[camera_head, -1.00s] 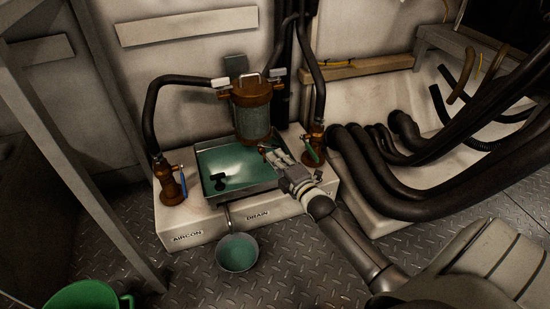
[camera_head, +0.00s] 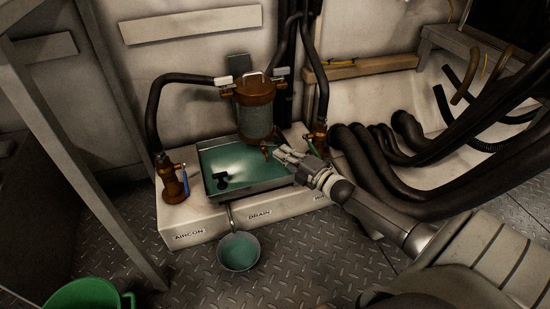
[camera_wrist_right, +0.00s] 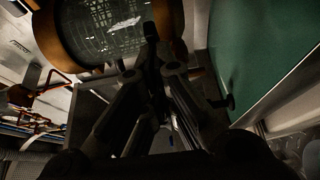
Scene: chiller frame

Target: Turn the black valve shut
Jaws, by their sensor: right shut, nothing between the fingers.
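The black valve (camera_head: 222,181) shows as a small black T-shaped handle at the left front of the shallow tray (camera_head: 206,186) of green liquid. My right gripper (camera_head: 280,153) is shut and empty above the tray's right edge, just below and right of the brown strainer housing (camera_head: 257,122). It is well to the right of the black valve and apart from it. In the right wrist view my dark fingers (camera_wrist_right: 152,75) point toward the glass strainer, with green liquid to the right. A small black piece at the liquid's edge there may be the valve; I cannot tell. My left gripper is not in view.
A brown valve with a blue handle (camera_head: 185,184) stands at the left. Another with a green handle (camera_head: 310,147) stands close to my right gripper. A metal bowl (camera_head: 238,252) sits on the floor in front. Thick black hoses (camera_head: 365,160) fill the right side.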

